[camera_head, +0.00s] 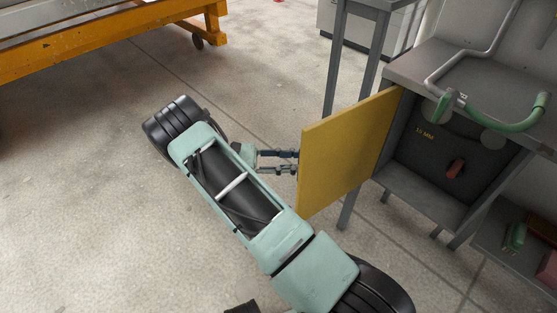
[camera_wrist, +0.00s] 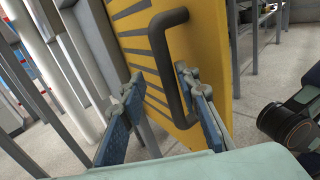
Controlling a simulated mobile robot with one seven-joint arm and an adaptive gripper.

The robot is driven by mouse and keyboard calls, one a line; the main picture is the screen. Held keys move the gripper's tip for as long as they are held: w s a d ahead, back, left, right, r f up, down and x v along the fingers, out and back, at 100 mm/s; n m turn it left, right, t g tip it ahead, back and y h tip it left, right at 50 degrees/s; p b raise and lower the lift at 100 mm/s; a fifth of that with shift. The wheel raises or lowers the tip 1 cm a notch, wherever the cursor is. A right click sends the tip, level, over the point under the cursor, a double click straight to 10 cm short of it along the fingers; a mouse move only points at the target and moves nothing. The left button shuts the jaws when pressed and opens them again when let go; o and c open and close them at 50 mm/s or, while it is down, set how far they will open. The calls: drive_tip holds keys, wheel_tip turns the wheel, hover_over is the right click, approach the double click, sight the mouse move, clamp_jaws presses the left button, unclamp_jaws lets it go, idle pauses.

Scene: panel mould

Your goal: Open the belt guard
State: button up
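The belt guard (camera_head: 345,155) is a yellow panel standing swung out from the front of a grey cabinet, whose inside shows. In the wrist view the guard (camera_wrist: 208,40) fills the middle, with dark slots and a dark bar handle (camera_wrist: 160,50). My gripper (camera_head: 296,162) is at the guard's left side in the head view, fingers pointing at it. In the wrist view my gripper (camera_wrist: 158,82) is open, its blue-padded fingers spread apart. The handle lies ahead, between the fingers or close to the right one; I see no grip on it. The handle is hidden in the head view.
The grey cabinet (camera_head: 407,175) has a dark interior with a small red part (camera_head: 456,168). A green-sleeved pipe (camera_head: 520,126) runs over its top. A shelf at the lower right holds green and red items. An orange frame (camera_head: 100,47) stands at upper left. The floor between is clear.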

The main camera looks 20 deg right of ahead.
drive_tip(key=v, duration=1)
drive_tip(key=shift+w+a, duration=0.15)
drive_tip(key=shift+a, duration=0.25)
